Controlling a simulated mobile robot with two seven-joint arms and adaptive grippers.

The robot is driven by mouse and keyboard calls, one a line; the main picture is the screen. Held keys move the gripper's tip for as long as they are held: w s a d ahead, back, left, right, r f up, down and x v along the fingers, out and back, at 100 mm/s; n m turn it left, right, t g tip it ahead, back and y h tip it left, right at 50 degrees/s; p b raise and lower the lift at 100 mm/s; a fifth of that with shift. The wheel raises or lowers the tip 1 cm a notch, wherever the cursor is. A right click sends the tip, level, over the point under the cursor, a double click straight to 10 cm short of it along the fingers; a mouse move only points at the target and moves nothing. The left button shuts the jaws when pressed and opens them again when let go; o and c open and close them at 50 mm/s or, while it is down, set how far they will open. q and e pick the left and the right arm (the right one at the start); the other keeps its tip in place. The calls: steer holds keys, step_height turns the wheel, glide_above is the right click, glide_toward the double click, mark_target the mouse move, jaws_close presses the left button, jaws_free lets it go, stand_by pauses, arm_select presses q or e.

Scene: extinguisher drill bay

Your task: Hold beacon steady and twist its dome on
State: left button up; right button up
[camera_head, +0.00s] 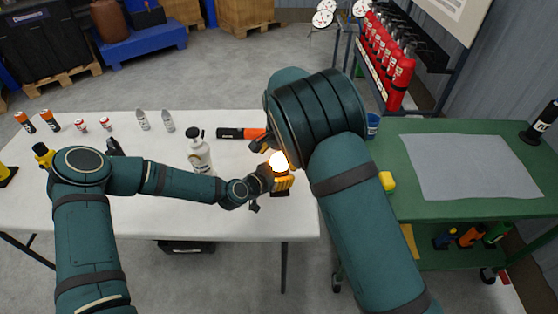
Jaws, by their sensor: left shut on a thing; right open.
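The beacon (283,184) has a yellow-and-dark body and stands near the front right edge of the white table. Its dome (278,161) glows bright white-orange at the top; the glare hides where dome and body meet. My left gripper (269,183) reaches in from the left and is shut on the beacon's body. My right gripper (262,144) is open just above and left of the dome, partly hidden by my own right arm. I cannot tell whether its fingers touch the dome.
The white table (140,215) also holds a white bottle (199,152), an orange-and-black tool (240,133), two clear bottles (155,121) and several small cans.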

mark_target(279, 155)
step_height(279, 155, up, 10)
steer(key=shift+r, duration=0.15)
stand_by(0.4)
arm_select(q)
steer(key=o, duration=1.4)
